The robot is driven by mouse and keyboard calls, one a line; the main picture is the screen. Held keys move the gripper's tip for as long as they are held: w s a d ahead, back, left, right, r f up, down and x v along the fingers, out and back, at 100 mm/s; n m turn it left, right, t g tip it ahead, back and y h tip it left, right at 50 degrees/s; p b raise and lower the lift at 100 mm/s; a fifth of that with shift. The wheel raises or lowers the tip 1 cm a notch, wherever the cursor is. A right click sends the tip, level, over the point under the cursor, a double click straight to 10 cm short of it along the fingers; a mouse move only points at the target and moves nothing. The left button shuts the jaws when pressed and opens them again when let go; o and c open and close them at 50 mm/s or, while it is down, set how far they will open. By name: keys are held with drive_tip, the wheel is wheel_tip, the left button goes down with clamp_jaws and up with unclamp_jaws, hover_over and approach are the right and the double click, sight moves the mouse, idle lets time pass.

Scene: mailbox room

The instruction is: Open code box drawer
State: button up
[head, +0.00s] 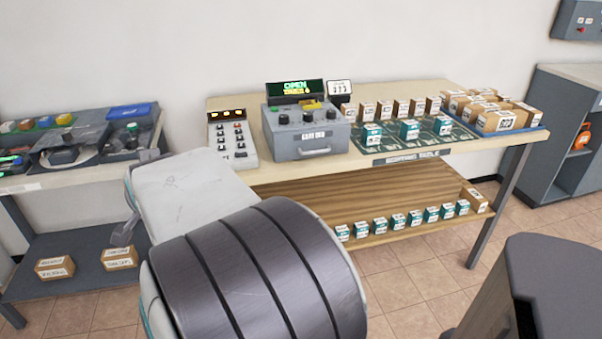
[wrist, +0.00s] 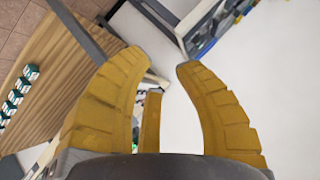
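The code box (head: 306,122) is a grey box on the table in the head view, with dark knobs on top and a lit display (head: 294,88) reading "OPEN" in green. Its drawer front with a silver handle (head: 314,151) faces me and looks closed. My gripper (wrist: 163,62) shows in the wrist view with yellow segmented fingers spread apart and nothing held between them. In the head view my arm hides the gripper. The code box cannot be made out in the wrist view.
A keypad panel (head: 231,138) stands left of the code box. A green mat (head: 387,140) and several small cartons are to its right. The wooden lower shelf (head: 345,196) holds a row of teal-and-white boxes. A cluttered grey side table (head: 40,184) stands left.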

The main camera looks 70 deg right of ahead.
drive_tip(key=d+f+m+h+b, duration=0.3)
drive_tip(key=d+f+m+b, duration=0.1)
drive_tip(key=d, duration=0.4)
drive_tip(key=m+g+h+b, duration=0.4)
drive_tip(key=m+h+b, duration=0.7)
drive_tip(key=m+b, duration=0.6)
approach(306, 132)
drive_tip(key=shift+n, duration=0.8)
drive_tip(key=s+f, duration=0.1)
drive_tip(key=d+f+b, duration=0.1)
drive_tip(key=f, duration=0.1)
drive_tip(key=s+f+b, duration=0.1)
drive_tip(key=f, duration=0.1)
drive_tip(key=shift+s+d, duration=0.3)
drive_tip(key=shift+s, duration=0.05)
drive_tip(key=shift+b+x, duration=0.75)
drive_tip(key=shift+x, duration=0.05)
drive_tip(key=shift+y, duration=0.3)
drive_tip(key=shift+b+x, duration=0.3)
drive_tip(key=shift+x, duration=2.4)
clamp_jaws()
